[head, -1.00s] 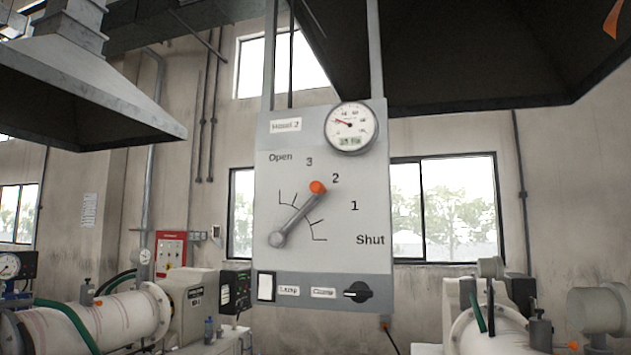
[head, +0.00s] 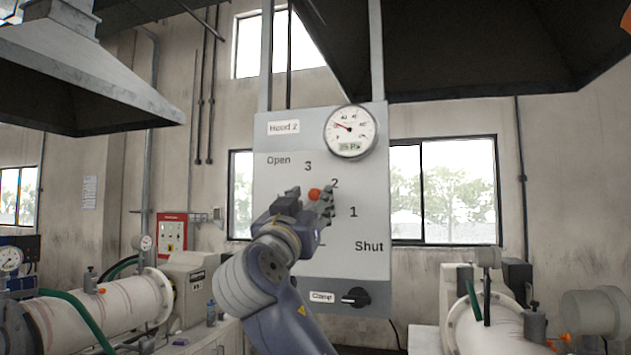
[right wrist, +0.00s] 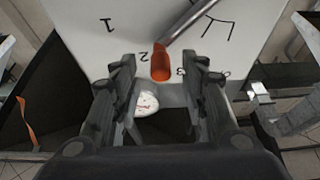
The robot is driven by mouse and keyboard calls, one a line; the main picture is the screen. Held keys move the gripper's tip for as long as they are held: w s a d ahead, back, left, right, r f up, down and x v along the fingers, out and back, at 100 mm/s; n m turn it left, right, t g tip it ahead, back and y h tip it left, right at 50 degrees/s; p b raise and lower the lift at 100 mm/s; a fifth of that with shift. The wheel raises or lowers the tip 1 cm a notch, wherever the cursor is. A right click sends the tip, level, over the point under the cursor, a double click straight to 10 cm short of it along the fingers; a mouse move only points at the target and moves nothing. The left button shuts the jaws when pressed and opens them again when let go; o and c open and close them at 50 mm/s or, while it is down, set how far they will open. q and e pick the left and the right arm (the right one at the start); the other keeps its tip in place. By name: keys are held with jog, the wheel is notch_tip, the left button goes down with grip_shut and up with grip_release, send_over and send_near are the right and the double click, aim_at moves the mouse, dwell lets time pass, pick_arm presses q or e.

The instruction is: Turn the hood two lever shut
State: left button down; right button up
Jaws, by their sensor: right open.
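The grey Hood 2 panel (head: 350,262) hangs in the middle of the head view, marked Open, 3, 2, 1 and Shut. Its lever has an orange knob (head: 314,194) that stands near the 2 mark. My right gripper (head: 318,203) is in front of the panel at the knob and hides most of the lever rod. In the right wrist view the grey lever rod (right wrist: 190,23) and the orange knob (right wrist: 160,62) show between the two open fingers (right wrist: 162,90), apart from both. My left gripper is not in view.
A round pressure gauge (head: 350,131) sits at the panel's top right. A black clamp knob (head: 356,297) is at its lower edge. White mill cylinders (head: 110,310) stand at lower left and lower right. Dark hoods (head: 460,50) hang above.

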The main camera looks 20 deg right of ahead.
aim_at(313, 198)
jog(key=p+x, duration=0.1)
jog(key=x, duration=0.1)
jog(key=shift+w+d+r, duration=0.2)
jog(key=shift+r, duration=0.1)
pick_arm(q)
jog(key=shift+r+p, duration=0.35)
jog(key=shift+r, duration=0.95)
pick_arm(e)
jog(key=shift+w+d, duration=0.2)
jog(key=shift+w, duration=0.35)
jog(key=shift+c, duration=0.5)
grip_shut()
